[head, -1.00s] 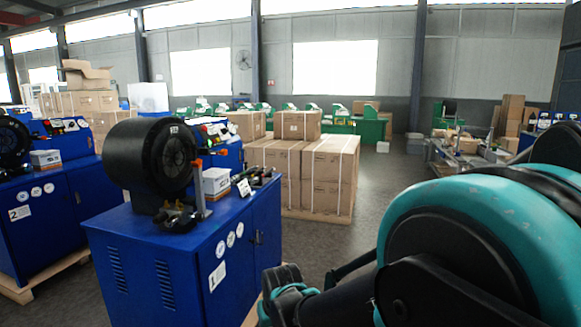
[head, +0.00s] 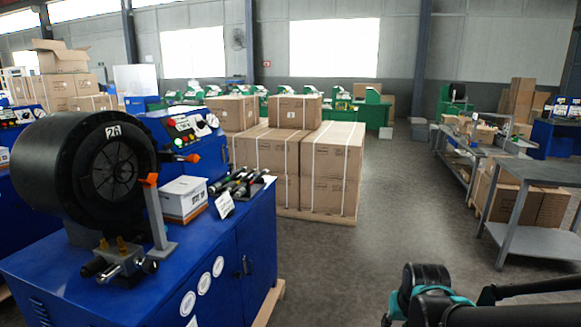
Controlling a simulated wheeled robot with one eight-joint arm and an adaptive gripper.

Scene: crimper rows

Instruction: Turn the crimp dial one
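A black drum-shaped crimper head (head: 85,165) marked 26 stands on a blue cabinet (head: 255,240) at the left of the head view. Which of these is the crimp dial is too small to tell. A black and teal part of my arm (head: 428,290) shows at the bottom right, well apart from the cabinet. No gripper fingers are in view.
On the cabinet are a white-and-brown box (head: 183,200), an orange-tipped upright post (head: 155,215), brass-coloured fittings (head: 121,250) and a row of dark tools (head: 238,182). Strapped cartons (head: 300,165) stand behind. A grey table (head: 535,172) stands right. The floor (head: 400,220) between is clear.

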